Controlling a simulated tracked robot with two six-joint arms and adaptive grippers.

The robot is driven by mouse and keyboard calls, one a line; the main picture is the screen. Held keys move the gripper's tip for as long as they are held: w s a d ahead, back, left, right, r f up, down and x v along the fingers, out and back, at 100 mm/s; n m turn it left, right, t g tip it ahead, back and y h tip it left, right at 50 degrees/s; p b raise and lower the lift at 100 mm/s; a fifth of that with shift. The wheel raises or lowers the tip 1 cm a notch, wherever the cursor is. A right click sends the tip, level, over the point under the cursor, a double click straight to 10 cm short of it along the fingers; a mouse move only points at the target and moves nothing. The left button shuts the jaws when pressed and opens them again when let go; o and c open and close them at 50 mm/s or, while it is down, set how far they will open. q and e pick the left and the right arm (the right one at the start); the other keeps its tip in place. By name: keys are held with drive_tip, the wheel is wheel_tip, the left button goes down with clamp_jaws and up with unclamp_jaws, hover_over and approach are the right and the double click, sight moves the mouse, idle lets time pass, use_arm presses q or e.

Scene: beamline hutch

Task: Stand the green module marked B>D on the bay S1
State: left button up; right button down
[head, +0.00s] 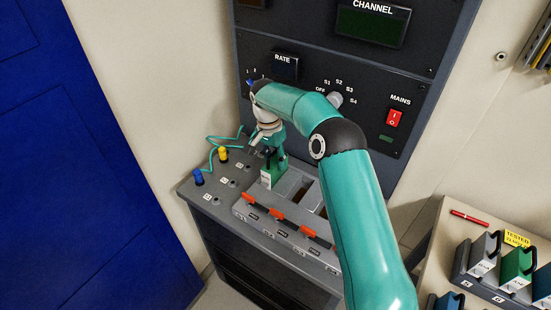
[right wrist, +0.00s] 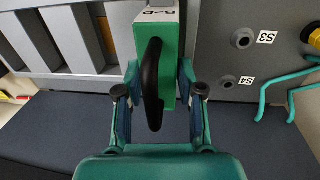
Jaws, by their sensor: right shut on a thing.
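The green module marked B>D (right wrist: 172,60) is between the fingers of my right gripper (right wrist: 158,103) in the right wrist view, its black handle facing the camera. In the head view the green module (head: 267,180), with a pale label on its face, is at the left end of the grey bay rack (head: 284,188). My right gripper (head: 268,150) is shut on its upper part. The module looks upright, but I cannot tell whether it rests in the leftmost bay or hangs just above it. The bay labels are too small to read. My left gripper is not in view.
Orange levers (head: 278,216) line the rack's front. Left of it are sockets with a blue plug (head: 198,177), a yellow plug (head: 223,154) and a green cable. A control panel (head: 300,60) rises behind. More modules stand on a side table (head: 440,250) at right.

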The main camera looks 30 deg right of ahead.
drive_tip(key=shift+s+d+f, duration=0.1)
drive_tip(key=shift+f, duration=0.2)
idle(0.4)
drive_tip(key=c, duration=0.7)
unclamp_jaws()
drive_tip(key=shift+o, duration=0.3)
drive_tip(key=shift+r, duration=0.1)
drive_tip(key=shift+w+a+r, duration=0.1)
drive_tip(key=shift+w+r, duration=0.05)
drive_tip(key=shift+r, duration=1.05)
drive_tip(key=shift+w+a+r, duration=0.1)
drive_tip(key=shift+w+r, duration=0.1)
drive_tip(key=shift+r, duration=1)
drive_tip(key=shift+w+a+r, duration=0.1)
drive_tip(key=shift+w+r, duration=0.05)
drive_tip(key=shift+r, duration=1.05)
